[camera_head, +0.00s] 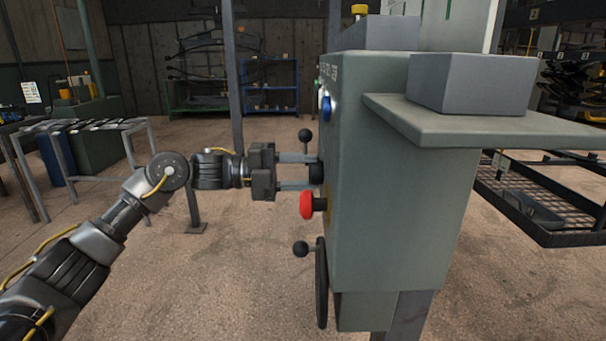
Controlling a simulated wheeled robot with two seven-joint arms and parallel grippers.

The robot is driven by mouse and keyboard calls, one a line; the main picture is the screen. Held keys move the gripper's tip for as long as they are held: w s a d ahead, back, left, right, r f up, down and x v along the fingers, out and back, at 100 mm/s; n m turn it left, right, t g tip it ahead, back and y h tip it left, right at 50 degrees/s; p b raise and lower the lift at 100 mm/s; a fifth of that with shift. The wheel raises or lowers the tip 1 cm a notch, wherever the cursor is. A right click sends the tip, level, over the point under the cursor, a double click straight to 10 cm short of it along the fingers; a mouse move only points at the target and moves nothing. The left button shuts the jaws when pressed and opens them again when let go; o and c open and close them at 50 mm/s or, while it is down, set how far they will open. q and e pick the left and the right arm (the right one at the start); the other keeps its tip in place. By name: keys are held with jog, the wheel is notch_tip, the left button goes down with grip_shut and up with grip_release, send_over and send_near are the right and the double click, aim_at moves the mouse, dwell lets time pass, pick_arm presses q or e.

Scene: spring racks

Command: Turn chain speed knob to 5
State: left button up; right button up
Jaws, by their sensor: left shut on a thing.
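A grey-green control cabinet (400,190) stands right of centre, its control face turned left and seen nearly edge-on. My left gripper (312,172) reaches in level from the left, its two fingers shut on a black knob (316,174) on that face. This looks like the chain speed knob, but its label, scale and pointer are hidden by the angle, so its setting cannot be read. My right gripper is out of view.
A red mushroom button (308,205) sticks out just below the knob. A black ball-ended lever (305,136) is above, and a handwheel (321,282) with a ball handle is below. A blue button (326,106) sits higher. A shelf (480,127) juts right.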

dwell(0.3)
pick_arm(q)
jog(key=o, duration=1)
jog(key=shift+c, duration=0.2)
jog(key=shift+a, duration=0.15)
jog(key=a, duration=1)
jog(key=shift+a, duration=0.25)
